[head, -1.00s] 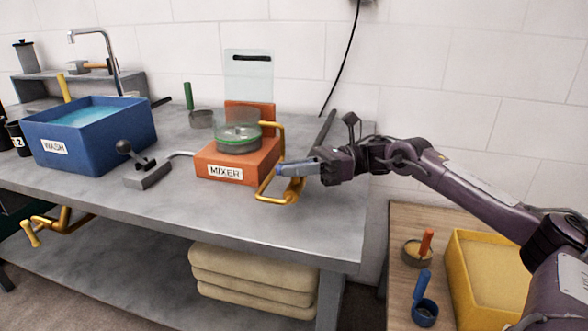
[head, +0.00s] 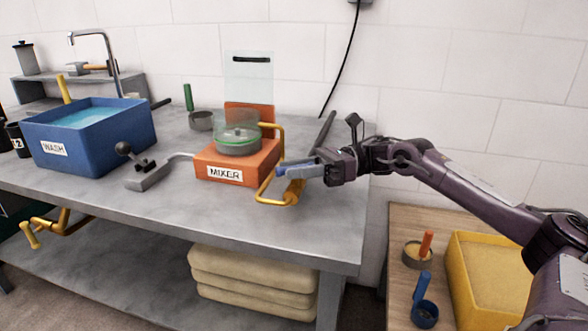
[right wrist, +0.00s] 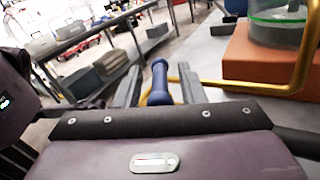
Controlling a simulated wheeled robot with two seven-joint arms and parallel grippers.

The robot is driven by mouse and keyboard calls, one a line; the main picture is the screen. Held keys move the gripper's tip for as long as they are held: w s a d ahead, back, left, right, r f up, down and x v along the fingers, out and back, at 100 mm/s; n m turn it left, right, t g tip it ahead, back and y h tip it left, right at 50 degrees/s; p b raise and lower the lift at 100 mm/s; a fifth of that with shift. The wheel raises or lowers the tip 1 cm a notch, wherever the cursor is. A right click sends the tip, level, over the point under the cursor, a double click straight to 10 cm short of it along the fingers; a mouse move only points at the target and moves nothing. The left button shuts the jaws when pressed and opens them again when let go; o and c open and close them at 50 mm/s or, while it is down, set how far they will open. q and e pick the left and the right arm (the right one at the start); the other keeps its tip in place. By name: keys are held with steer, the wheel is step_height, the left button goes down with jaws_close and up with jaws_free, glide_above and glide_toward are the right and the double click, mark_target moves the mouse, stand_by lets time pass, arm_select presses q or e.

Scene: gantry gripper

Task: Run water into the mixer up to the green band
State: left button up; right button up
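The orange mixer (head: 237,162) stands on the grey bench, with a clear vessel carrying a green band (head: 238,135) on top. The water level inside is too small to tell. A yellow bar (head: 263,190) loops at the mixer's right side. My right gripper (head: 290,169) is at that bar's right end. In the right wrist view its fingers (right wrist: 160,82) are apart, with a blue grip (right wrist: 159,80) between them and gaps on both sides. A black-knobbed lever (head: 124,147) sits on a grey box (head: 148,175) left of the mixer, joined by a pipe. My left gripper is not in view.
A blue WASH tub (head: 90,140) of water stands on the left of the bench. A wooden table (head: 400,285) at lower right holds a yellow bin (head: 466,300) and two scoops. The bench front is clear.

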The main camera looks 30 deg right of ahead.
steer(key=v, duration=0.6)
steer(key=shift+d, duration=0.3)
steer(key=shift+s+d, duration=0.2)
steer(key=shift+d, duration=0.05)
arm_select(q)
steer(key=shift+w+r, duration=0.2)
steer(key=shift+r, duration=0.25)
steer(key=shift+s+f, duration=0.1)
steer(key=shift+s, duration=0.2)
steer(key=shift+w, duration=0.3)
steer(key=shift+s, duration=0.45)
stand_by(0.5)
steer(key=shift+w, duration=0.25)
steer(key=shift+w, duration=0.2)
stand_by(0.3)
